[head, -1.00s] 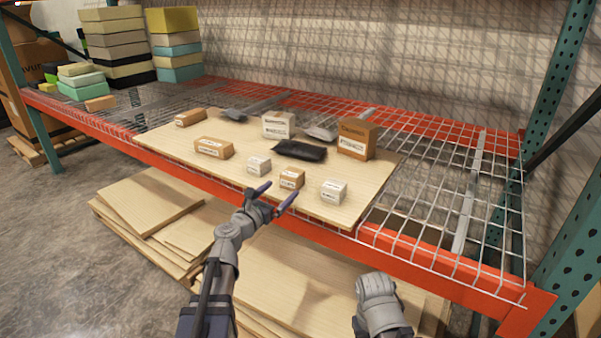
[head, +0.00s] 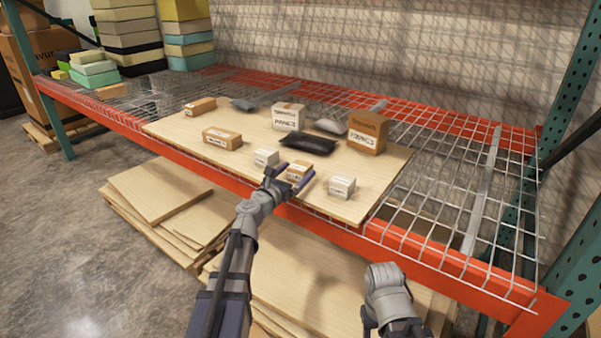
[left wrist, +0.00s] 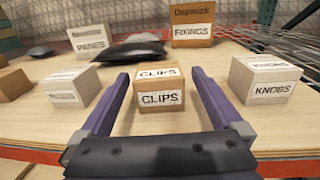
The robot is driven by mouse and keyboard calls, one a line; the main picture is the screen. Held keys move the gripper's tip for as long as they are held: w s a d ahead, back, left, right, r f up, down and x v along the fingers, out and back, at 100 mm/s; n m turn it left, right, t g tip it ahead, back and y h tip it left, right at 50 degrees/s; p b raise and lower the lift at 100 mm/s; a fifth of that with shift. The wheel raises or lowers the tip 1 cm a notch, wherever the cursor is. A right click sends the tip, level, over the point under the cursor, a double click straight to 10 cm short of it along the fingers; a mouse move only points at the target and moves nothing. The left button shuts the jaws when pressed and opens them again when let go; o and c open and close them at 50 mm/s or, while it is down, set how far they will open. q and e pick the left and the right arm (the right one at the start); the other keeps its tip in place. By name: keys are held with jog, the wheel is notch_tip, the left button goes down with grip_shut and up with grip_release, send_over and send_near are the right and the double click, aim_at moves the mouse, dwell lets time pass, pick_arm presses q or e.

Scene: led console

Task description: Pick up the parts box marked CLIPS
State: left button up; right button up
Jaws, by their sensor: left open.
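The parts box marked CLIPS (left wrist: 160,90) is a small brown carton with white labels on its top and front. It stands upright on the wooden board; in the head view the CLIPS box (head: 298,171) is partly hidden by my left gripper. My left gripper (head: 290,175) is open, with its two purple-grey fingers on either side of the box. In the left wrist view the fingers of my left gripper (left wrist: 160,92) show small gaps to the box. My right arm's end shows low in the head view, but its fingers cannot be made out (head: 388,290).
A white KNOBS box (left wrist: 268,80) stands close on the right, and a white box (left wrist: 75,88) on the left. Behind are a black packet (head: 308,144), a PANES box (left wrist: 92,40) and a FIXINGS box (left wrist: 192,25). An orange beam (head: 350,240) edges the shelf.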

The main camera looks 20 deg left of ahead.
aim_at(301, 165)
pick_arm(q)
jog(key=x, duration=0.3)
jog(key=shift+w+r, duration=0.1)
jog(key=shift+w, duration=0.3)
jog(key=shift+s, duration=0.1)
jog(key=shift+c, duration=0.4)
jog(key=c, duration=1.3)
jog(key=shift+r, duration=0.1)
notch_tip(301, 165, up, 10)
jog(key=p, duration=1)
